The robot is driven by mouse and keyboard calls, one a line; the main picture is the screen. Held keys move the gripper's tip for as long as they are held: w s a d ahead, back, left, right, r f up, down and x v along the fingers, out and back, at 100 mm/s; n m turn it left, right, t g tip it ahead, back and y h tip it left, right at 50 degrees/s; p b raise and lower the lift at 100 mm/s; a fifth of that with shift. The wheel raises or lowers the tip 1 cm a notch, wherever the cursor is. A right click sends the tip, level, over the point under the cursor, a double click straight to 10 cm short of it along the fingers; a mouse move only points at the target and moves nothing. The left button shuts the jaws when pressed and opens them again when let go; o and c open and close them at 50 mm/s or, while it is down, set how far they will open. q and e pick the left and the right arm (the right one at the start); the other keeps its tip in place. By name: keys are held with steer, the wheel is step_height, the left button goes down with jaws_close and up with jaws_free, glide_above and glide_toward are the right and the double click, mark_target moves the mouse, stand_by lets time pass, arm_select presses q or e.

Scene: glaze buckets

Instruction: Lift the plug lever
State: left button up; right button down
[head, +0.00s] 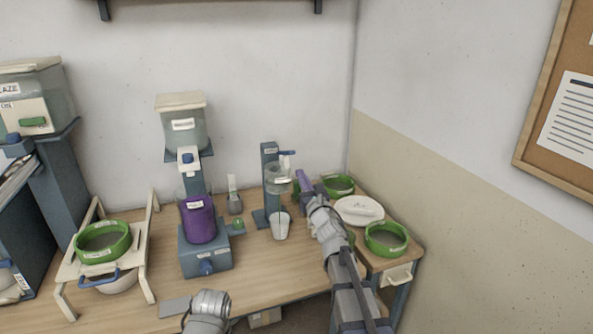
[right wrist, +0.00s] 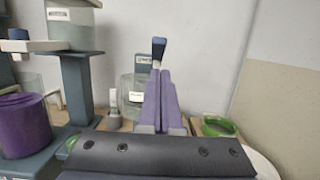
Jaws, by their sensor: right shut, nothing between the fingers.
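The plug lever (head: 287,153) is a small blue bar on top of a white piece, at the upper part of a blue stand (head: 269,160) with a clear cup in the middle of the table. In the right wrist view the blue lever (right wrist: 158,47) shows just above and beyond the fingertips. My right gripper (head: 301,174) has purple fingers. It is shut and empty, right of the clear cup and a little lower than the lever. The fingers (right wrist: 159,73) hide part of the stand in the wrist view. My left gripper is not in view; only a grey part of my arm shows at the bottom.
A white cup (head: 280,226) stands below the clear cup. Left is a purple bucket (head: 200,222) under a glaze dispenser (head: 184,128).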

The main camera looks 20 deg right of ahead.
steer(key=r+v, duration=0.1)
steer(key=v, duration=0.5)
steer(key=shift+s+r+p, duration=0.3)
steer(key=shift+s+r, duration=0.05)
steer(key=shift+r, duration=0.3)
steer(key=shift+f, duration=0.1)
steer(key=s+a+f+m+g+h, duration=0.1)
steer(key=s+a+f+m+g, duration=0.25)
steer(key=f+m, duration=0.35)
steer(key=s+a+f+m+g+h+p, duration=0.1)
steer(key=s+a+f+m+g+h, duration=0.1)
steer(key=f+m+g, duration=0.45)
steer(key=s+a+f+m+g+h, duration=0.1)
steer(key=s+a+f+m, duration=0.25)
steer(key=m, duration=0.55)
steer(key=s+a+f+m+g, duration=0.2)
steer(key=s+a+m+g, duration=0.1)
steer(key=s, duration=0.4)
steer(key=s+a+f+m+g+y, duration=0.1)
steer(key=s+a+f+m+g, duration=0.2)
steer(key=s, duration=0.4)
steer(key=s+a+f+m+g, duration=0.2)
steer(key=s+a+m+g, duration=0.1)
steer(key=s, duration=0.4)
steer(key=shift+a+f+m+g+p, duration=0.4)
steer(key=shift+a+m, duration=0.3)
steer(key=shift+m, duration=0.05)
